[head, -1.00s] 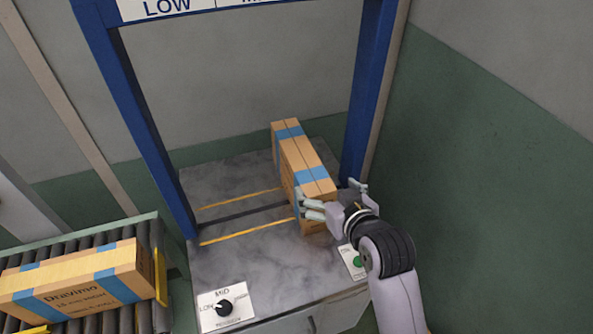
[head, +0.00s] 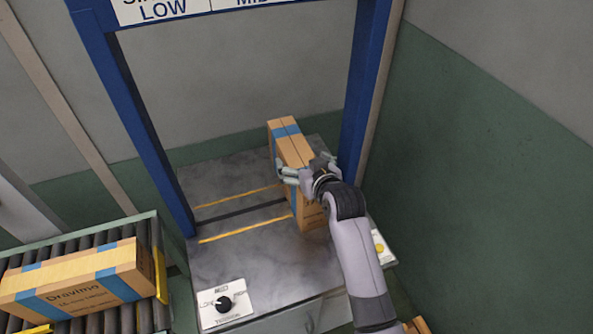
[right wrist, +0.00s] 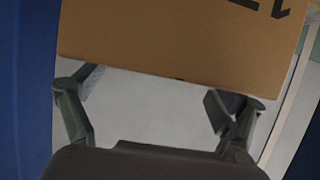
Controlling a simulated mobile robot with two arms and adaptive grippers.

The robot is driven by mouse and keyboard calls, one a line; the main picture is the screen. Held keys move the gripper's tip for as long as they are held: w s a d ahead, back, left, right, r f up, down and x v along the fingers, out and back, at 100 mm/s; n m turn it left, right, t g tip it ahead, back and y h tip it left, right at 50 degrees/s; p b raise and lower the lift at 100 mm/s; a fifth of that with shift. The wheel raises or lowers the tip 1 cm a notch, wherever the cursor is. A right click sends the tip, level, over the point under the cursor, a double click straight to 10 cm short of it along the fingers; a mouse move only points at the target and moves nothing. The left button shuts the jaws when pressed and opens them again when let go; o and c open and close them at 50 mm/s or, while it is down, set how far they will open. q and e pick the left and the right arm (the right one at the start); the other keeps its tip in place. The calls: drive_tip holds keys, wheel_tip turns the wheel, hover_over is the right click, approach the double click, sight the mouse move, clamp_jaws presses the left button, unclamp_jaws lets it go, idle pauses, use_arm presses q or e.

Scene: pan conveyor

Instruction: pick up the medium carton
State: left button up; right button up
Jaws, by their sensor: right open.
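One tan carton (head: 285,145) with blue tape stands on the grey work table, under the blue frame. A second tan carton (head: 75,280) with blue tape and printing lies on the roller conveyor at left. I cannot tell from labels which is the medium one. My right gripper (head: 303,170) is open above the table carton, with fingers near its two sides; contact is unclear. In the right wrist view, a carton (right wrist: 180,40) fills the top, and the open fingers (right wrist: 155,110) stand apart at its lower edge. My left gripper is not shown.
The blue frame (head: 125,110) bounds the grey table (head: 225,265) left and right. A dial (head: 224,303) sits at the table's front and a yellow button (head: 379,247) at its right. The conveyor (head: 150,235) is at left. The table left of the carton is clear.

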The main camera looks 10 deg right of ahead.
sight(300, 157)
drive_tip(key=shift+d+p+x, duration=0.15)
drive_tip(key=shift+p+x, duration=0.05)
drive_tip(key=shift+x, duration=0.95)
drive_tip(key=shift+d+p+x, duration=0.1)
drive_tip(key=shift+p+x, duration=0.05)
drive_tip(key=shift+x, duration=1.05)
drive_tip(key=shift+s+f, duration=0.15)
drive_tip(key=shift+f, duration=0.05)
drive_tip(key=c, duration=2)
drive_tip(key=shift+r, duration=0.15)
